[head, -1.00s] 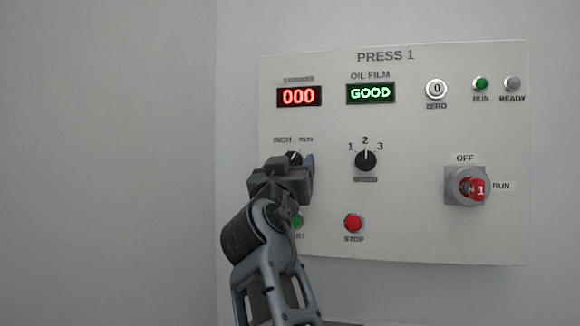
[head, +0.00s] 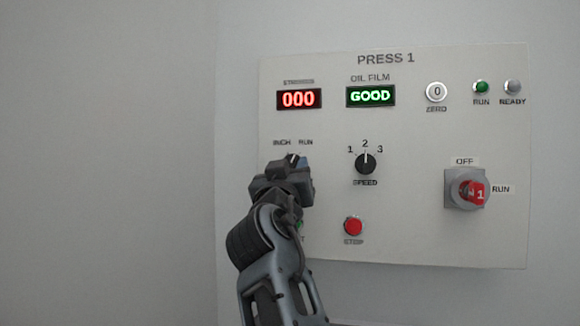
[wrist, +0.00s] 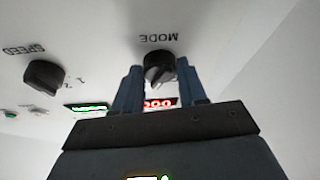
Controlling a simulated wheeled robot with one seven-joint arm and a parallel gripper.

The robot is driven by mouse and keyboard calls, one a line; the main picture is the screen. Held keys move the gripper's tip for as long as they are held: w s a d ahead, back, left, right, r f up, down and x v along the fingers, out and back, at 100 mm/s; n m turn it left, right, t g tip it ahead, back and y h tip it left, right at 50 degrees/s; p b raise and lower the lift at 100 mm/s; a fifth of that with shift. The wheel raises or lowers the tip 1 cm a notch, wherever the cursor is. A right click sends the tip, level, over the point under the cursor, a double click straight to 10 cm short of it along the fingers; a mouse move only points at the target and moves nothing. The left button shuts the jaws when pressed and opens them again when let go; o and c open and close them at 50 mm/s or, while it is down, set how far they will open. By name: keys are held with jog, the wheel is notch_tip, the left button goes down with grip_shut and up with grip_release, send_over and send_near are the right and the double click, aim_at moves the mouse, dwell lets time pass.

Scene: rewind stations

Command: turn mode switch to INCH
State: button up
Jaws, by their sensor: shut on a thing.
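The mode switch (head: 293,158) is a small black knob with a white mark, below the INCH and RUN labels on the PRESS 1 panel (head: 415,215). My gripper (head: 291,167) is at this knob from below and partly hides it. In the wrist view the black knob (wrist: 157,67) sits under the MODE label, between the two blue fingers of my gripper (wrist: 161,82). The gripper is shut on the knob. The white mark seems to lean up and right in the head view, but its exact setting is hard to tell.
The speed knob (head: 366,164) is right of the mode switch, pointing to 2. Below are the red stop button (head: 354,226) and a green button, mostly hidden by my arm. A red rotary switch (head: 472,190) is at right. Displays read 000 (head: 299,98) and GOOD (head: 370,95).

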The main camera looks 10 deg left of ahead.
jog(key=n+p, duration=0.1)
jog(key=n+y+p, duration=0.1)
jog(key=n, duration=0.1)
jog(key=shift+d+r, duration=0.2)
jog(key=n+g+y, duration=0.1)
jog(key=n+y, duration=0.1)
jog(key=n, duration=0.2)
jog(key=shift+d+p, duration=0.1)
jog(key=shift+p, duration=0.2)
jog(key=n+g+y, duration=0.1)
jog(key=n, duration=0.2)
jog(key=n+g+y, duration=0.1)
jog(key=n, duration=0.3)
jog(key=shift+r+g, duration=0.1)
jog(key=shift+g, duration=0.2)
jog(key=shift+n, duration=0.4)
jog(key=o, duration=1.1)
jog(key=shift+c, duration=0.2)
jog(key=shift+s+d, duration=0.1)
